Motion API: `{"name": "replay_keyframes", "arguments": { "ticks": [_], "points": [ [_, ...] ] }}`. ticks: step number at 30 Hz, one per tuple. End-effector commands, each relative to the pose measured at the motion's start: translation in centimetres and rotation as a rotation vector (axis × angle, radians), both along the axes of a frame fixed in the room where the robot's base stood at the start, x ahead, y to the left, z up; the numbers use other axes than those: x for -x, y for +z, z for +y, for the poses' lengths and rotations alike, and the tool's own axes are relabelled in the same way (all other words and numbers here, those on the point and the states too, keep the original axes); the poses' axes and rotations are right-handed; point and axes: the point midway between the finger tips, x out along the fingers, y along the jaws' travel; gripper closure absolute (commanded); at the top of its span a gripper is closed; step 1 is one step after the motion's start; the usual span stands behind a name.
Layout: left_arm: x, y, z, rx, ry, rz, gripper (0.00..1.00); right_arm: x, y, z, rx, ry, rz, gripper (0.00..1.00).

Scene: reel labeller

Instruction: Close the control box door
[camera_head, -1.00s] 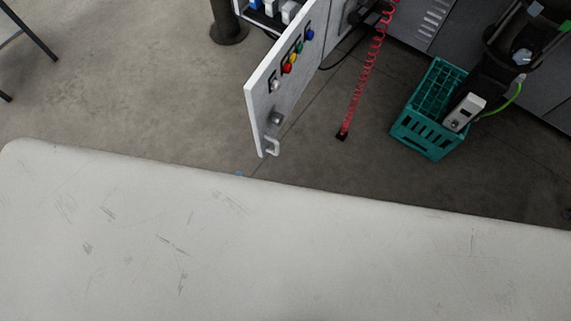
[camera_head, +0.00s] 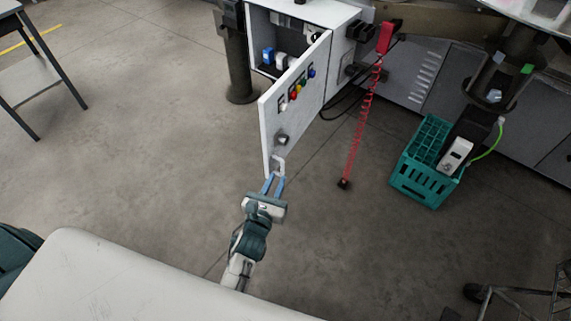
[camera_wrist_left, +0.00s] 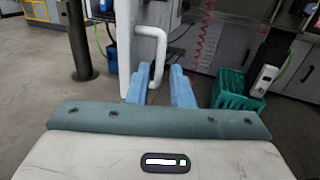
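The control box (camera_head: 338,14) is a pale grey cabinet at the top centre of the head view, with its inside showing. Its door (camera_head: 296,107) stands wide open toward me and carries several coloured buttons and a latch. A white bar handle (camera_head: 279,165) sits at the door's lower free corner; the handle also shows in the left wrist view (camera_wrist_left: 176,48). My left gripper (camera_head: 274,183) is at the handle, blue fingers apart. In the left wrist view the handle's lower end lies between the fingers (camera_wrist_left: 160,84), with gaps visible. My right gripper is not in view.
A red coiled cable (camera_head: 364,115) hangs to the right of the door. A teal crate (camera_head: 424,187) stands on the floor farther right. A dark post (camera_head: 238,65) stands left of the box. A table (camera_head: 35,75) is at the far left. The floor left of the door is clear.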

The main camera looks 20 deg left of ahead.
Motion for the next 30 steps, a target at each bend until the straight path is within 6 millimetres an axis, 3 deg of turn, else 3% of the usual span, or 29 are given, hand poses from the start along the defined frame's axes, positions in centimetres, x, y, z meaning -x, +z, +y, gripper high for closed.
{"name": "replay_keyframes", "arguments": {
  "ticks": [6, 12, 18, 25, 28, 30],
  "points": [
    [-4.3, 0.1, 0.0, 0.001, 0.000, -0.002, 0.80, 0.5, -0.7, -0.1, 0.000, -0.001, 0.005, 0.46],
    [-7.0, -0.1, -0.1, 0.002, 0.000, 0.000, 0.80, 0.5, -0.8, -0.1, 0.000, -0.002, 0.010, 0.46],
    [-7.9, -0.1, -0.1, 0.003, 0.001, 0.002, 0.80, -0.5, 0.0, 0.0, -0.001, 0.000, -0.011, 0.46],
    [-7.9, -0.1, -0.1, 0.003, 0.001, 0.002, 0.80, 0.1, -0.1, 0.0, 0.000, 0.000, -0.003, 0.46],
    [-7.9, -0.1, -0.1, 0.003, 0.001, 0.002, 1.00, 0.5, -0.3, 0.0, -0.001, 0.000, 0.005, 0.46],
    [-7.9, -0.1, -0.1, 0.003, 0.001, 0.002, 1.00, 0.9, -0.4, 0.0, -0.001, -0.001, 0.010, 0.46]
  ]
}}
